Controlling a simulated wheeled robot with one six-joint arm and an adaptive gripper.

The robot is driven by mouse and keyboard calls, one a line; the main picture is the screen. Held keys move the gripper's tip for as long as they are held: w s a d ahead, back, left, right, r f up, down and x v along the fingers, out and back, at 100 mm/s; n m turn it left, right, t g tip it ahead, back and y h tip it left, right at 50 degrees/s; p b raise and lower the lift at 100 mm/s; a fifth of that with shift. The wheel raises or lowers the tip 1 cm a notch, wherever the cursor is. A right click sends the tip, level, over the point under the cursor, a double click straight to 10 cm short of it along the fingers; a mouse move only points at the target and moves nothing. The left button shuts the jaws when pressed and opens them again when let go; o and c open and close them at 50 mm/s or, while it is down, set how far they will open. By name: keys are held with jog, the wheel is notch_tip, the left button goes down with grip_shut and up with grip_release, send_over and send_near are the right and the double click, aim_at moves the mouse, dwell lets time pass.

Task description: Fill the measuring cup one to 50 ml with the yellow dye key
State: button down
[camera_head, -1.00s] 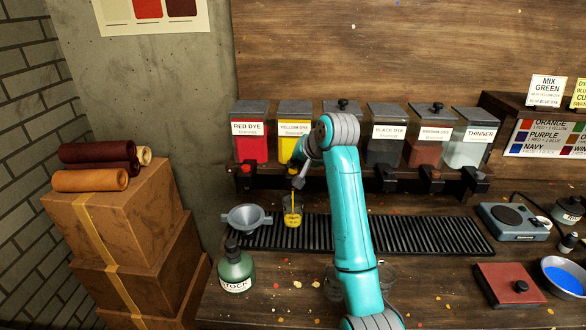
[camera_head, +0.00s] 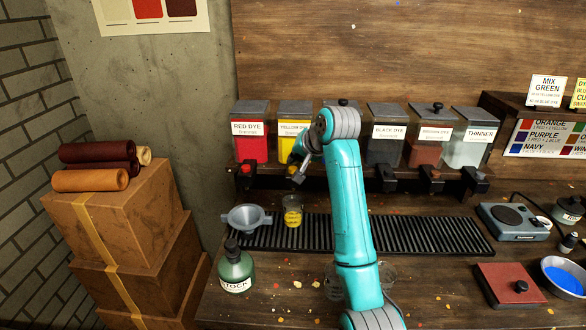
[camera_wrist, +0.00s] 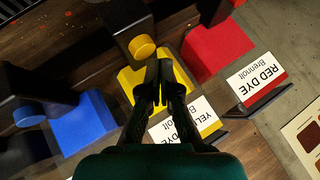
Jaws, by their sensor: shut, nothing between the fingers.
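The yellow dye container (camera_head: 294,140) stands on the back shelf beside the red one. Its yellow key (camera_wrist: 142,47) shows in the wrist view just ahead of my gripper (camera_wrist: 158,85), whose fingers are shut with a gap between them and the key. In the head view my gripper (camera_head: 297,176) is in front of the yellow dispenser and partly covers it. A clear measuring cup (camera_head: 292,213) with yellow liquid in its lower part stands upright on the black drip grate (camera_head: 390,236) below the yellow dispenser. I cannot read its level or label.
The red dye container (camera_head: 251,142) is left of the yellow one, and black dye (camera_head: 384,145) is to the right. A grey funnel (camera_head: 246,217) stands left of the cup, with a green stock bottle (camera_head: 236,270) in front. Other clear vessels are partly behind my arm.

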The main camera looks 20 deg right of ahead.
aim_at(295, 169)
jog(key=shift+r, duration=0.2)
jog(key=shift+r, duration=2.5)
dwell(0.6)
